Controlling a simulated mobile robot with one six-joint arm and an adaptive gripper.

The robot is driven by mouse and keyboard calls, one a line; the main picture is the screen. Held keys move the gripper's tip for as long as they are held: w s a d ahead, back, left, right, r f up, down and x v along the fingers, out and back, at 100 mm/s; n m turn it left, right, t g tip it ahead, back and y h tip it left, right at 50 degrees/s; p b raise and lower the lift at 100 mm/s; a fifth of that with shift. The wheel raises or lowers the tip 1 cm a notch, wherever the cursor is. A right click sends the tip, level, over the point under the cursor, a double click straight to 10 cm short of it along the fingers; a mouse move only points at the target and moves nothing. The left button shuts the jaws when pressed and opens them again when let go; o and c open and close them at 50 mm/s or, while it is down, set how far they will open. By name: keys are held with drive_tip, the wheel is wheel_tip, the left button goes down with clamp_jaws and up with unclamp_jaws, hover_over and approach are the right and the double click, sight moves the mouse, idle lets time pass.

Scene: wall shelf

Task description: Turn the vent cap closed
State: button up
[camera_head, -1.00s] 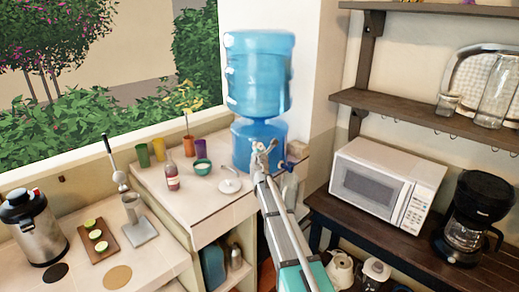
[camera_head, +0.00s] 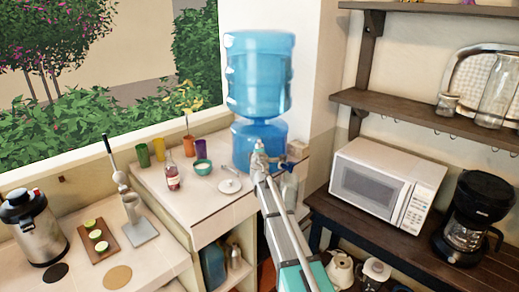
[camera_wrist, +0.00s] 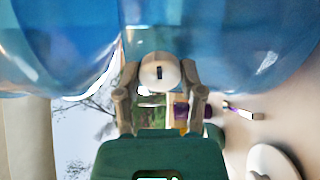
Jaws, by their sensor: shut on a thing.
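The vent cap (camera_wrist: 159,63) is a small cream round piece with a dark slot-like mark on its face, in the wrist view against the blue water container (camera_wrist: 225,45). My gripper (camera_wrist: 159,78) has one finger on each side of the cap and is shut on it. In the head view my gripper (camera_head: 259,151) is at the front of the lower blue part (camera_head: 243,138) of the water dispenser. The cap is hidden there behind my gripper. A large blue bottle (camera_head: 258,75) stands above.
A green bowl (camera_head: 202,167), a white lid (camera_head: 230,186), a bottle (camera_head: 172,178) and coloured cups stand on the counter left of my gripper. A microwave (camera_head: 380,185) stands farther right.

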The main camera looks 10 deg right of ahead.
drive_tip(key=shift+m, duration=0.5)
drive_tip(key=o, duration=1.2)
drive_tip(key=shift+c, duration=0.2)
drive_tip(key=s+a, duration=0.1)
drive_tip(key=s, duration=1)
drive_tip(key=shift+s+a, duration=0.4)
